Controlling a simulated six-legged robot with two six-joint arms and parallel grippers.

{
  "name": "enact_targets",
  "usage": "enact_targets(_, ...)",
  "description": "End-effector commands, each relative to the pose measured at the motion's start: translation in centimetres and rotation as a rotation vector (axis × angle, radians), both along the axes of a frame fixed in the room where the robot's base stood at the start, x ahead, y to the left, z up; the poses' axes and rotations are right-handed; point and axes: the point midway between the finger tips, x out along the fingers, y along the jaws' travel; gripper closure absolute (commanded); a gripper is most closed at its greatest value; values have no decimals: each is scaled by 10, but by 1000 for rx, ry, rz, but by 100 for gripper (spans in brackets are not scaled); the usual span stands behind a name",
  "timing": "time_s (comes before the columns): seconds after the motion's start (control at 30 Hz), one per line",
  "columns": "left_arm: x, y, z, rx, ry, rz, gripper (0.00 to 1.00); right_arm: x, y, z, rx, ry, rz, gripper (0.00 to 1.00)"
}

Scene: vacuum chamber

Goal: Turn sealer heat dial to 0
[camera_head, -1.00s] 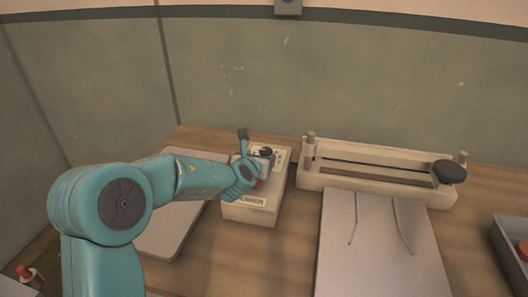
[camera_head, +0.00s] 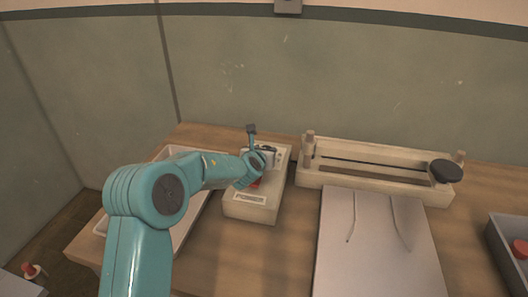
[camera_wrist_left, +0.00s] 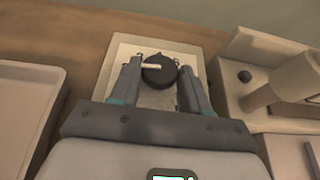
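The sealer's power box (camera_head: 262,205) is a cream box on the wooden table, labelled "POWER", with a red part (camera_head: 255,184) on its top. The heat dial (camera_wrist_left: 159,71) is a round black knob with a white pointer that points left in the left wrist view. My left gripper (camera_head: 266,157) is over the back of the box and largely hides the dial in the head view. In the left wrist view its two fingers (camera_wrist_left: 160,78) stand on either side of the dial, apart, with narrow gaps visible. The dial's scale markings cannot be read. My right gripper is not in view.
The sealer bar unit (camera_head: 330,182) with a black knob (camera_head: 446,171) stands right of the box. A grey sheet or pouch (camera_head: 375,255) lies in front of it. A pale tray (camera_head: 187,226) is left of the box. A grey bin (camera_head: 506,252) is at the far right.

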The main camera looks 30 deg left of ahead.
Motion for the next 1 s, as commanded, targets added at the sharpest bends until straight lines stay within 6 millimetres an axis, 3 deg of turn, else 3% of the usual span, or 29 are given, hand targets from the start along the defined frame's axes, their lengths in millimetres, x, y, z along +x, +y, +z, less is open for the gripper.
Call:
enact_targets(0.37,2,-5,6,-4,-6,95,84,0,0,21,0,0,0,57)
enact_targets(0.6,4,-9,5,0,-6,283,84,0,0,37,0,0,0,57)
enact_targets(1.0,9,-13,4,2,-8,613,84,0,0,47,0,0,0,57)
